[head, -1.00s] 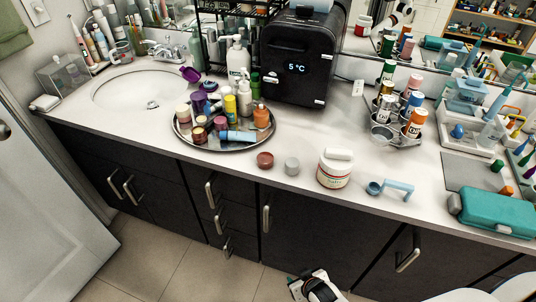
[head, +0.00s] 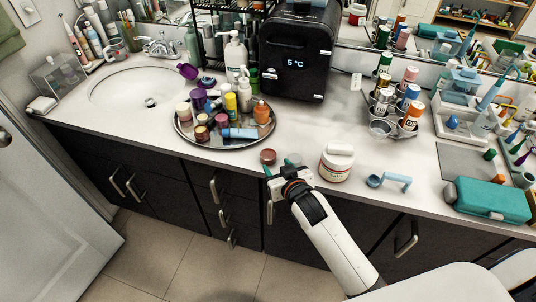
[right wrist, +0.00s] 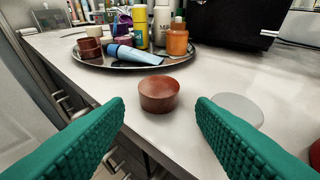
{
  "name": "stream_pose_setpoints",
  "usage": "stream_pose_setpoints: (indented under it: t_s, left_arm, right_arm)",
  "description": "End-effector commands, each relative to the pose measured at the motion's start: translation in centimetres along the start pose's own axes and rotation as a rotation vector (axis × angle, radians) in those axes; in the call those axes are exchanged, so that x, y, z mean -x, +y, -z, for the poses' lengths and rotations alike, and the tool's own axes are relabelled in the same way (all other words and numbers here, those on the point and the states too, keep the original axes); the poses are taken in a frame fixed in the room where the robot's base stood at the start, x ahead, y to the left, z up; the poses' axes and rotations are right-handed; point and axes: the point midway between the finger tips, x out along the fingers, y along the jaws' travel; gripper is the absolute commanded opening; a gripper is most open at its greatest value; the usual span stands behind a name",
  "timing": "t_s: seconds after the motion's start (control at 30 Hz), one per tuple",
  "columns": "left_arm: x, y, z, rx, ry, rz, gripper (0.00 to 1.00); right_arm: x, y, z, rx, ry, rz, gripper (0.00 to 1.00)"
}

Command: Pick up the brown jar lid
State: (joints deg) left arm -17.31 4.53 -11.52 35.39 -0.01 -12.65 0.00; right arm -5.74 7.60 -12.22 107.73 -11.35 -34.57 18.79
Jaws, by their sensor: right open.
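The brown jar lid (head: 268,156) is a short reddish-brown round piece standing on the counter near its front edge, in front of the round tray. In the right wrist view the lid (right wrist: 158,95) stands ahead of and between the two green fingers. My right gripper (head: 278,166) is open and empty at the counter's front edge, just short of the lid. I cannot tell whether a finger touches it. A grey round lid (right wrist: 238,108) lies close beside it, partly behind the right-hand finger in the wrist view; my gripper hides it in the head view. My left gripper is out of view.
A round metal tray (head: 182,136) crowded with bottles and jars stands behind the lid. A white tub (head: 336,165) stands to the right, with a blue scoop (head: 376,181) beyond it. A black mini fridge (head: 295,60) stands at the back. The counter left of the lid is clear.

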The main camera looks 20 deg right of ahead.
Motion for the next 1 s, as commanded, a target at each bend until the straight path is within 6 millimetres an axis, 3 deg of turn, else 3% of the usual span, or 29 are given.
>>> stream_pose_setpoints:
  t_s: [0.17,0.5,0.8,1.0]
  left_arm:
    - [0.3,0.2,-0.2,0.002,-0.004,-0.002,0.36]
    - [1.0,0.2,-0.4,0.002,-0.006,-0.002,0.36]
    - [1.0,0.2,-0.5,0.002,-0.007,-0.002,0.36]
    - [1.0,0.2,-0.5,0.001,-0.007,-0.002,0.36]
  right_arm:
    - [-1.1,0.0,-0.1,0.0,-0.001,0.0,0.51]
    - [-5.3,0.2,0.2,0.0,0.0,0.0,0.51]
    - [-5.7,0.2,0.2,0.0,-0.001,-0.001,0.51]
    - [-5.6,0.2,0.2,0.0,0.0,-0.001,0.23]
